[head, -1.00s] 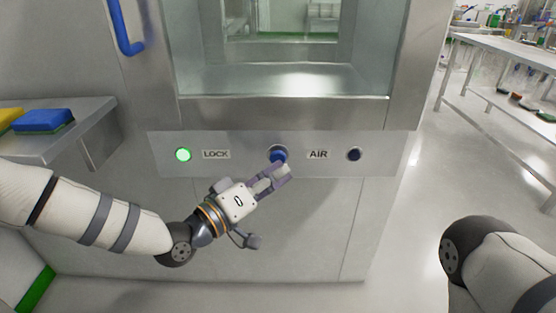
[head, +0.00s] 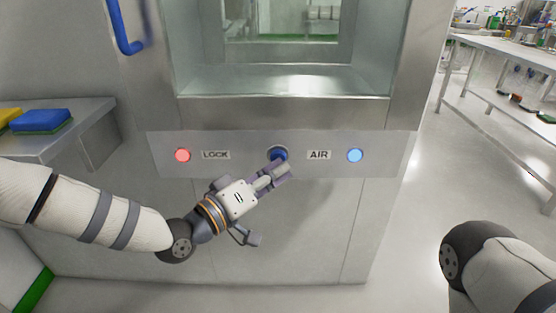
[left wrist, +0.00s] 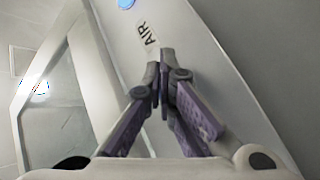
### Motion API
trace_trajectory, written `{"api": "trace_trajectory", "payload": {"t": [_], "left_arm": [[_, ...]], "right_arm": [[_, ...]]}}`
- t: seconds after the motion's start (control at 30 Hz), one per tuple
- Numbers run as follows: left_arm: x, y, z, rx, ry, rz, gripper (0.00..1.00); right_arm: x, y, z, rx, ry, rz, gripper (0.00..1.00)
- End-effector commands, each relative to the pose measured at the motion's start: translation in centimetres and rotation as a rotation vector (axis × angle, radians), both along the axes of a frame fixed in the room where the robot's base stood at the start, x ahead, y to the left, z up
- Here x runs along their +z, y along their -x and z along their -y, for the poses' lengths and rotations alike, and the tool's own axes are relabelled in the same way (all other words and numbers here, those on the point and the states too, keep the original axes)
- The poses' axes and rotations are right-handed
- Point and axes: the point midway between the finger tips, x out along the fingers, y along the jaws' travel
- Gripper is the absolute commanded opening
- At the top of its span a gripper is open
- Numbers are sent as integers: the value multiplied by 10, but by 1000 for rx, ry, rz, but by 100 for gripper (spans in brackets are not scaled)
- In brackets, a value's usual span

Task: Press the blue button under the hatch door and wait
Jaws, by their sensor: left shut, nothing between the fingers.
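The blue button (head: 278,153) sits in the middle of the steel panel (head: 250,172) under the hatch door (head: 290,78). My left gripper (head: 283,168) is shut and empty, with its fingertips at the lower edge of the button; I cannot tell whether they touch it. In the left wrist view its closed fingers (left wrist: 164,62) point at the panel, and they hide the button there. The LOCK lamp (head: 183,155) glows red. The AIR lamp (head: 355,155) glows blue and also shows in the left wrist view (left wrist: 126,3). My right gripper is out of view.
A blue door handle (head: 123,28) is at the upper left. A steel shelf (head: 85,125) with a blue sponge-like block (head: 40,121) stands at the left. A white table (head: 505,55) is at the right. The floor between hatch and table is clear.

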Motion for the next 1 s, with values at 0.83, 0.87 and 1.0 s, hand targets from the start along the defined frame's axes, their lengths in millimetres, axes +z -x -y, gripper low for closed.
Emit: {"api": "trace_trajectory", "payload": {"t": [0.83, 0.87, 1.0], "left_arm": [[1, 17, 0, 1, 0, 1, 0], [0, 17, 0, 1, 1, 0, 0], [1, 19, 0, 0, 0, 0, 0]], "right_arm": [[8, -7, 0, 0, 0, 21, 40], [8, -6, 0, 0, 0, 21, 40], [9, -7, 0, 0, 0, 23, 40]]}}
